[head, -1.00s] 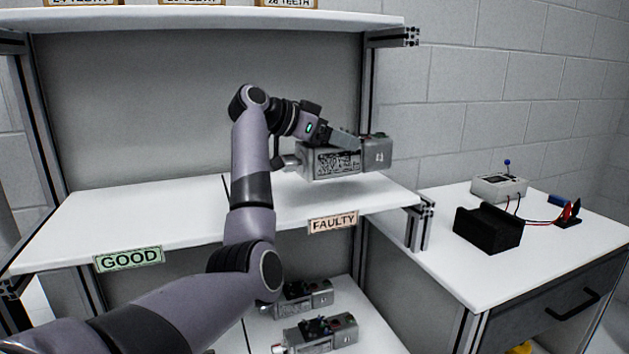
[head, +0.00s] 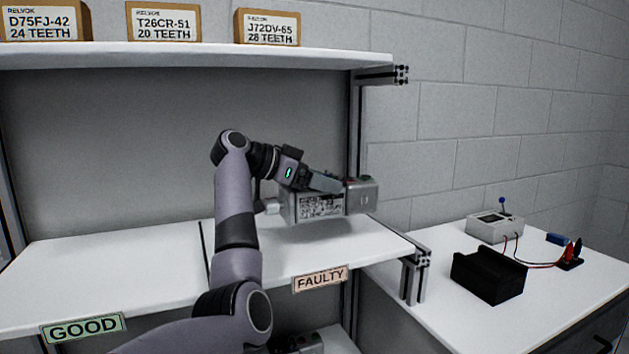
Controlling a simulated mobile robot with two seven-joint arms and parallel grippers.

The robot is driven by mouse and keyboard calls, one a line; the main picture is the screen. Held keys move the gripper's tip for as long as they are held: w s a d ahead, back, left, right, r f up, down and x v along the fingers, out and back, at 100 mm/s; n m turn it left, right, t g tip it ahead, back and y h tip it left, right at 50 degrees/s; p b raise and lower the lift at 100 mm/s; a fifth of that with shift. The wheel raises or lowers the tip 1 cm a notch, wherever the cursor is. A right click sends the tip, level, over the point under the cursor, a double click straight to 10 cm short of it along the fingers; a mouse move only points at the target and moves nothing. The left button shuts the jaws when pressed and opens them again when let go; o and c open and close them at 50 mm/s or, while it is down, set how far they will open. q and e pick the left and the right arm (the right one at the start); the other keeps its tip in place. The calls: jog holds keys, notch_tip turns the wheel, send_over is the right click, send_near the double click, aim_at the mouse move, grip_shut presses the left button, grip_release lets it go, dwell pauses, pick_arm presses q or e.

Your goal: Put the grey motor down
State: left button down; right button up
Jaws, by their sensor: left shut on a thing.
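The grey motor (head: 318,206) is a boxy metal body with a printed label and a shaft end at its left. My left gripper (head: 325,183) is shut on it from above and behind. The motor hangs level over the right part of the middle shelf (head: 360,246), behind the orange FAULTY label (head: 320,279). A shadow lies below it, and a small gap seems to separate it from the shelf. The green GOOD label (head: 84,328) marks the left part of the shelf. My right gripper is not in view.
A thin dark divider (head: 205,252) splits the shelf. An upper shelf (head: 200,58) holds several labelled boxes. At right, a white table (head: 420,312) carries a black cradle (head: 489,275), a grey meter box (head: 494,228) and wired probes. Another motor (head: 303,343) lies partly hidden below.

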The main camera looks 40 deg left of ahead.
aim_at(282, 197)
pick_arm(q)
jog(key=shift+f+p, duration=0.3)
jog(key=shift+f, duration=2.4)
grip_release()
jog(key=shift+f, duration=0.25)
jog(key=shift+s, duration=0.1)
jog(key=b+v, duration=0.2)
jog(key=v, duration=1)
jog(key=shift+d+f, duration=0.1)
